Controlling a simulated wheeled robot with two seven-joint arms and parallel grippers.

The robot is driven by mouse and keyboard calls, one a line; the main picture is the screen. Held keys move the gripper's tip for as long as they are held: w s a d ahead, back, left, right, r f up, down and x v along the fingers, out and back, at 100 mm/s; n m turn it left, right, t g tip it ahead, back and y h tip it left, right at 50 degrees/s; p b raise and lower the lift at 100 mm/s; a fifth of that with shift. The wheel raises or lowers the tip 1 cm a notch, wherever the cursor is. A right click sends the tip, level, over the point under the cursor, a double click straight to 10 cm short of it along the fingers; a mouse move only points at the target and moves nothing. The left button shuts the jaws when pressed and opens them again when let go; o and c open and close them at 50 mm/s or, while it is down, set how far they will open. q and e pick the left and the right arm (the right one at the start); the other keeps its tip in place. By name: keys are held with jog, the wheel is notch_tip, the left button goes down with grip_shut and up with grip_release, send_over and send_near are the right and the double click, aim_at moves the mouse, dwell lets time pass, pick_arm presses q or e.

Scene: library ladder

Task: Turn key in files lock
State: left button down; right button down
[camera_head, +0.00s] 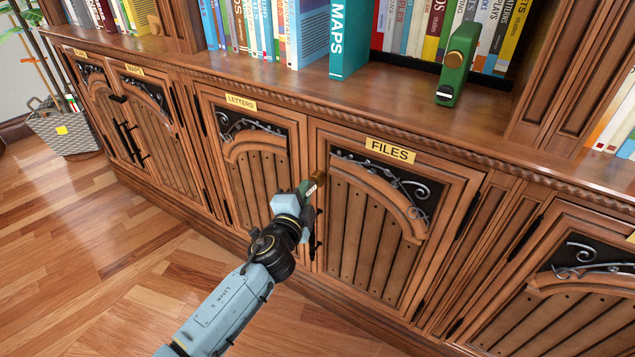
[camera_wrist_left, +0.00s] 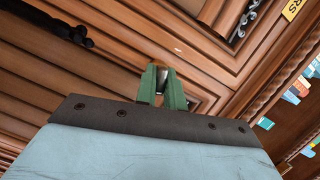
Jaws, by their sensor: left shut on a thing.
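The files cabinet door (camera_head: 372,225) is closed, under a brass plate (camera_head: 390,150) reading FILES. I cannot tell whether the key sits in the lock. In the left wrist view, green parts (camera_wrist_left: 162,90) stand in front of the wrist with something metallic between them. The lock itself is hidden. My right gripper is not in view.
A similar green piece with a brass round (camera_head: 455,70) stands on the shelf above. The letters door (camera_head: 258,170) is left of the files door. A basket (camera_head: 65,128) stands far left; the wooden floor (camera_head: 110,250) is clear.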

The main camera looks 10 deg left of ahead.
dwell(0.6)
pick_arm(q)
jog(key=shift+m+t+b, duration=0.5)
jog(key=shift+m+b, duration=0.85)
jog(key=shift+m, duration=0.15)
jog(key=c, duration=1.4)
grip_release()
